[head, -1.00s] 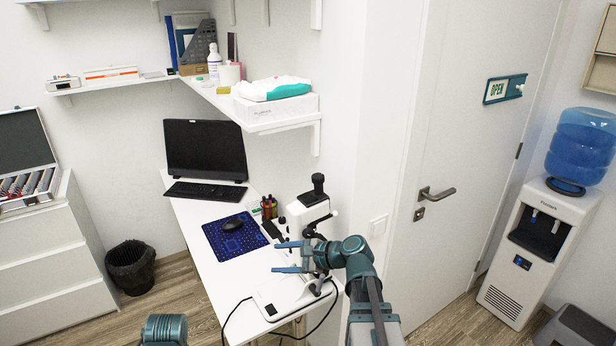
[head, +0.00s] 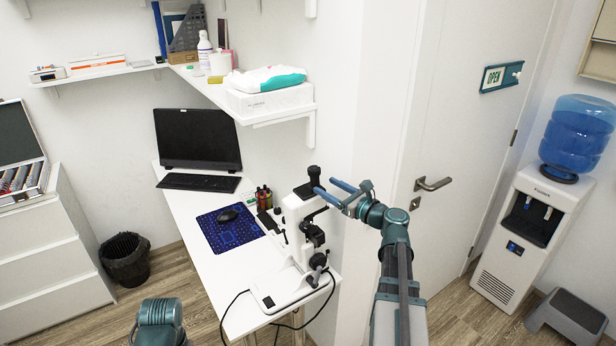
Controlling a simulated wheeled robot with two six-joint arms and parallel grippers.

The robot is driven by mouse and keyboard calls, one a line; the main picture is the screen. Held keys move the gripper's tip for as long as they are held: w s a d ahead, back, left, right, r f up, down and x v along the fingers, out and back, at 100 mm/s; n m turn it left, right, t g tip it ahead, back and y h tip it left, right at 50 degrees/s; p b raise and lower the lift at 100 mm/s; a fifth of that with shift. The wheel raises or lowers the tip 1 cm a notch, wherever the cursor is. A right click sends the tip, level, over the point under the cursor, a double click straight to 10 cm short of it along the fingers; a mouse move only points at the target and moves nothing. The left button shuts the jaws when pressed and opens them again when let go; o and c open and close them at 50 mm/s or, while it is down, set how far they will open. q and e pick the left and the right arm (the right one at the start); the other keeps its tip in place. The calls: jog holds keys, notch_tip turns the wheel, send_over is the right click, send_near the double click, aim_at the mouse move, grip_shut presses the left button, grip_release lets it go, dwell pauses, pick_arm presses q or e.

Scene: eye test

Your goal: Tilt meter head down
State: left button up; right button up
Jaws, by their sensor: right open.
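The meter (head: 293,222) is a white instrument on the right end of the white desk, in the head view. Its head leans up and back, with a black eyepiece (head: 314,173) at the top, black knobs on its side and a flat white base (head: 280,289). My right gripper (head: 325,185) is open, its two blue fingers pointing left at the height of the eyepiece. One fingertip overlaps the head just below the eyepiece; I cannot tell whether it touches. My left gripper is out of view; only part of my left arm shows at the bottom.
The desk (head: 208,290) also holds a monitor (head: 197,139), a keyboard (head: 199,182), a mouse on a blue mat (head: 223,238) and small bottles (head: 264,197). A shelf with a white box (head: 268,100) hangs above. A black cable hangs off the desk's front. A door stands to the right.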

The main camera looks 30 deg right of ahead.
jog(key=x, duration=0.9)
jog(key=shift+a, duration=0.1)
grip_shut()
dwell(1.2)
